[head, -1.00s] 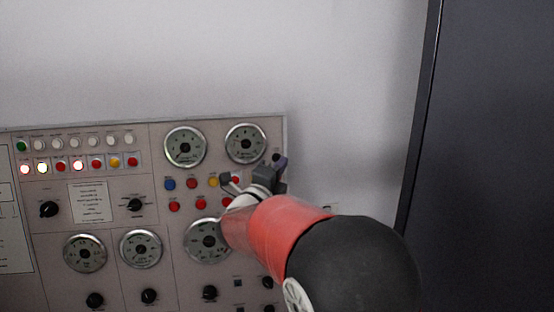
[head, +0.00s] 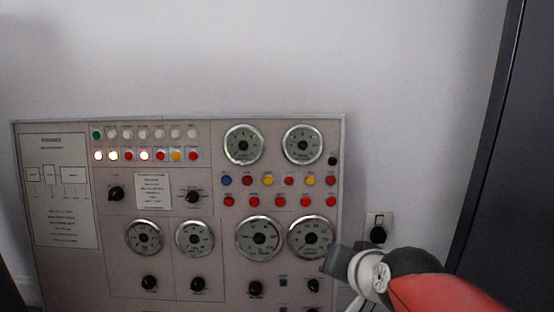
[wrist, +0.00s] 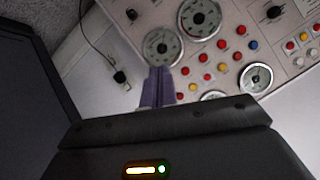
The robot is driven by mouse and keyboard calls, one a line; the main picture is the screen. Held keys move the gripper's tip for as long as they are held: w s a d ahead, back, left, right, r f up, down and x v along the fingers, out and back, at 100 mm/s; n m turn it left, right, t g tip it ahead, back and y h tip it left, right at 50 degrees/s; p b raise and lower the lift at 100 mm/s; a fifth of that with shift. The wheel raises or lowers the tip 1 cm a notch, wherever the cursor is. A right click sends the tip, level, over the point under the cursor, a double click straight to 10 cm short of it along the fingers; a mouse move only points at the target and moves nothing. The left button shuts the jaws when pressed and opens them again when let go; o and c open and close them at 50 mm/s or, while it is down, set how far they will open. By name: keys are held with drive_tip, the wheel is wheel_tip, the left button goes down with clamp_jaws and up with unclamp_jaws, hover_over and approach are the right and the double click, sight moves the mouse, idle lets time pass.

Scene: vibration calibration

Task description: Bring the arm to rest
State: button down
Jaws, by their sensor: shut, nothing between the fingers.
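My arm shows at the lower right of the head view, its red link (head: 440,292) reaching in from the corner. My wrist end (head: 350,265) is beside the lower right part of the control panel (head: 115,275), in front of its edge; the fingers cannot be made out there. In the wrist view my gripper (wrist: 158,88) shows two purple fingers close together, shut with nothing between them. The fingertips overlap the lower rim of a round gauge (wrist: 163,48); whether they touch it I cannot tell.
The panel carries gauges, knobs, coloured buttons and lit lamps (head: 144,155). A wall socket with a black plug (head: 377,234) is right of the panel. A tall dark cabinet (head: 510,170) stands at the right. The wall above the panel is bare.

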drive_tip(key=s+d+f+n+g+h, duration=0.1)
drive_tip(key=s+d+f+n+g, duration=0.1)
drive_tip(key=s+f, duration=0.35)
drive_tip(key=s+d+f+n+g+h, duration=0.1)
drive_tip(key=s+d+f+n+g, duration=0.15)
drive_tip(key=s, duration=0.55)
wheel_tip(320, 180, up, 15)
drive_tip(key=p, duration=1.3)
drive_tip(key=shift+a+f, duration=0.2)
drive_tip(key=shift+a, duration=0.05)
drive_tip(key=shift+m, duration=0.25)
